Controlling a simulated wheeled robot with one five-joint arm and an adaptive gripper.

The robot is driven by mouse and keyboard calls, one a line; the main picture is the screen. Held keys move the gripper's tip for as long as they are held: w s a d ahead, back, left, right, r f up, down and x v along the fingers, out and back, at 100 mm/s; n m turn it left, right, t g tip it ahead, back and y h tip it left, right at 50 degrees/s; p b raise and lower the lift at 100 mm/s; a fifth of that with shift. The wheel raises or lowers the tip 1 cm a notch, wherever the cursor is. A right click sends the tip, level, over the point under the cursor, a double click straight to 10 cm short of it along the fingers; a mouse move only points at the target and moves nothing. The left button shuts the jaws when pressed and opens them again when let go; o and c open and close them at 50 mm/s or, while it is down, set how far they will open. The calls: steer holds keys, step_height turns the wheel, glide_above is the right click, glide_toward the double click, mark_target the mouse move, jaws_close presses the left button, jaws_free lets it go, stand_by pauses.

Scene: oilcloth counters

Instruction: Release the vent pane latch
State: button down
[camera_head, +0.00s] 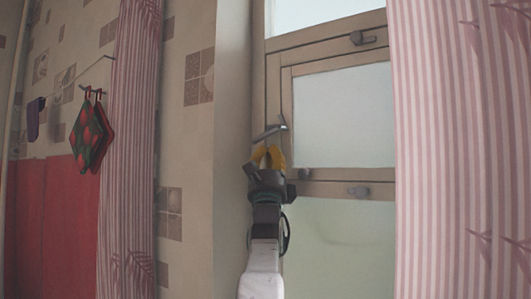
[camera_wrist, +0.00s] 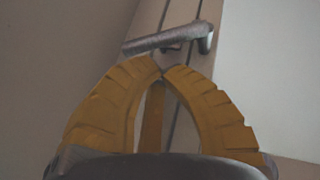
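The vent pane (camera_head: 342,117) is a frosted pane in a tan wooden frame, and it looks closed. A grey metal lever latch (camera_head: 270,131) sits on the left side of its frame, its arm pointing left. The latch also shows in the wrist view (camera_wrist: 168,40), just beyond my fingertips. My gripper (camera_head: 268,149) has yellow fingers and points up just below the latch. In the wrist view my gripper (camera_wrist: 161,74) has its fingertips together with nothing seen between them. I cannot tell whether the fingertips touch the latch.
A striped curtain (camera_head: 460,150) hangs at right, another (camera_head: 130,150) at left. Pot holders (camera_head: 90,132) hang on a cord at far left.

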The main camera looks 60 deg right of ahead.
steer(key=shift+w+d+r+p, duration=0.2)
steer(key=shift+r+p, duration=0.2)
steer(key=shift+r, duration=0.15)
steer(key=shift+a, duration=0.1)
steer(key=shift+w+r+p, duration=0.35)
steer(key=shift+w+r, duration=0.15)
steer(key=shift+r, duration=0.05)
steer(key=shift+w, duration=0.25)
steer(key=shift+s, duration=0.1)
stand_by(0.7)
